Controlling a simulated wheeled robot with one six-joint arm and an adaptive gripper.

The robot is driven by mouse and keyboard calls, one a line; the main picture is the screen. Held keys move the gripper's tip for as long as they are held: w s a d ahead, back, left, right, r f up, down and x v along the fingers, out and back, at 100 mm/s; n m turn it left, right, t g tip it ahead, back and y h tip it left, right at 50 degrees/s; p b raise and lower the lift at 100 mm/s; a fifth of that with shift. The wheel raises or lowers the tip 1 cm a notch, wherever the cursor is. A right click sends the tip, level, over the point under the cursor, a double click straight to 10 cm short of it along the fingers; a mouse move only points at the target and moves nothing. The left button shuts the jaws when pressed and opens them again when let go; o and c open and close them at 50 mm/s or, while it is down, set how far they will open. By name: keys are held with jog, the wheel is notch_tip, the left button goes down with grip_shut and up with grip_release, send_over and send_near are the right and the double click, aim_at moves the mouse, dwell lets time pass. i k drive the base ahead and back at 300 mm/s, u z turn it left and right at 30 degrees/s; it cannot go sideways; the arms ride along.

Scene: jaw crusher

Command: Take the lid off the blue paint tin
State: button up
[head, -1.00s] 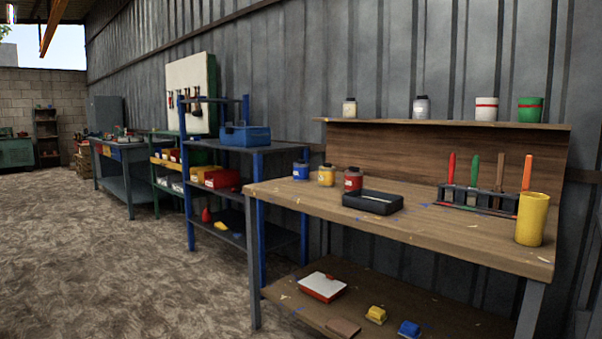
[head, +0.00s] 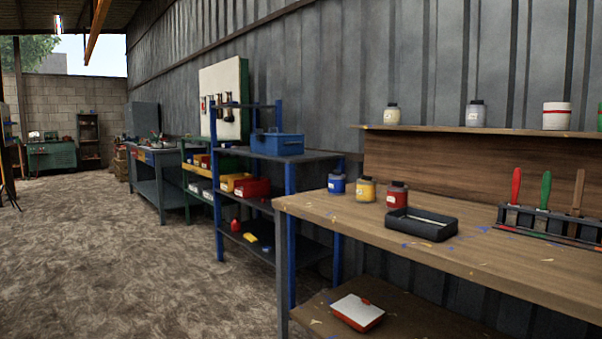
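The blue paint tin (head: 337,184) stands upright at the far left end of the wooden workbench (head: 480,255) in the head view. It has a pale label and a dark top. A yellow tin (head: 366,190) and a red tin (head: 397,195) stand in a row to its right, apart from it. My gripper is not in the head view.
A black tray (head: 422,225) lies right of the red tin. A tool rack (head: 545,222) stands further right. A shelf (head: 470,130) above holds several jars. A blue-framed rack (head: 262,152) stands just beyond the bench. The floor (head: 120,260) to the left is open.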

aim_at(336, 173)
jog(key=u, duration=0.05)
jog(key=i, duration=1.55)
jog(key=z, duration=0.3)
